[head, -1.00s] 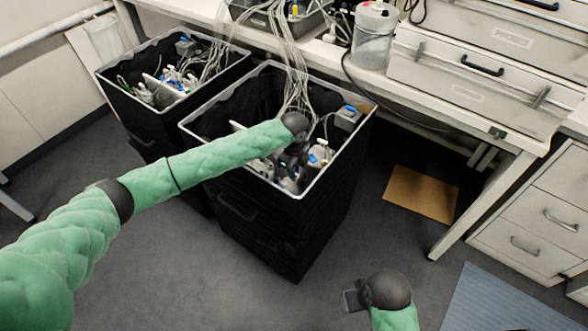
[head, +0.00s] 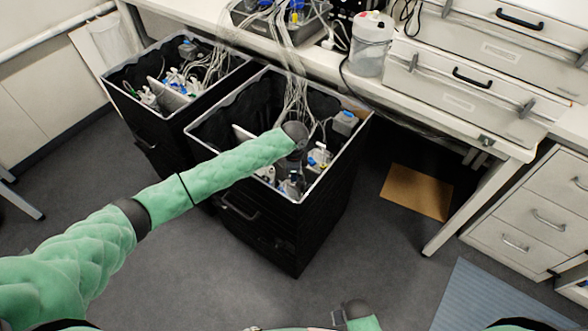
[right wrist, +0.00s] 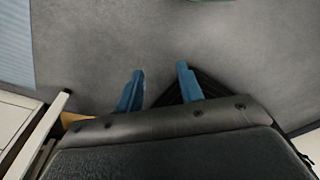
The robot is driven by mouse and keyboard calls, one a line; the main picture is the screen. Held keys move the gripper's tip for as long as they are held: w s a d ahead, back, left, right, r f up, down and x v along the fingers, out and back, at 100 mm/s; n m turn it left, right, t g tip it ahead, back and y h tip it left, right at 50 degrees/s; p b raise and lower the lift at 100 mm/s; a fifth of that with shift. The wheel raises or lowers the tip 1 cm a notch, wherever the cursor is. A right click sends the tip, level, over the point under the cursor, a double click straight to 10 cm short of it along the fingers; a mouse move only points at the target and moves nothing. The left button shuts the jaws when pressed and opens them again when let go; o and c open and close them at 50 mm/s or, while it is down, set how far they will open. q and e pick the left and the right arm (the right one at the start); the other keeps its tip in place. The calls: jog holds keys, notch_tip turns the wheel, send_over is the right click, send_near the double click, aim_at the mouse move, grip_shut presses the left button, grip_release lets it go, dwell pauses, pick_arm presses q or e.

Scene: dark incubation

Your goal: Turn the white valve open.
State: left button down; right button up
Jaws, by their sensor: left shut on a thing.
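Several small white and blue valve parts (head: 319,158) sit low inside the nearer black bin. My left gripper (head: 291,186) reaches down into this bin from the left and is shut on a part among them, which looks like the white valve. The gripper and wrist hide most of that part, so its handle angle cannot be told. My right gripper (right wrist: 158,88) is open and empty above the grey floor in the right wrist view, its two blue fingers apart.
The nearer black bin (head: 297,232) has a pale rim, and tubes run up from it to the bench. A second bin (head: 120,100) with similar parts stands left of it. A clear jar (head: 371,48) and white drawers stand on the bench.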

pick_arm(q)
jog(key=n+p, duration=0.2)
jog(key=n, duration=0.1)
jog(key=shift+r+p, duration=0.2)
jog(key=shift+p, duration=0.2)
jog(key=n+p, duration=0.3)
pick_arm(e)
jog(key=s+d+f+t, duration=0.1)
jog(key=s+d+f, duration=0.1)
jog(key=f, duration=0.4)
jog(key=s+d+f, duration=0.2)
jog(key=f, duration=0.5)
pick_arm(q)
jog(key=n+p, duration=0.3)
jog(key=n, duration=0.1)
jog(key=shift+w+f+n+p, duration=0.1)
jog(key=shift+n+p, duration=0.2)
jog(key=shift+n, duration=0.5)
pick_arm(e)
jog(key=s+d+f, duration=0.2)
jog(key=s+f, duration=0.1)
jog(key=s, duration=0.5)
jog(key=shift+s+d+f, duration=0.25)
jog(key=shift+d+f, duration=0.05)
jog(key=shift+d, duration=0.05)
pick_arm(q)
jog(key=c, duration=1.7)
grip_release()
jog(key=shift+f, duration=0.1)
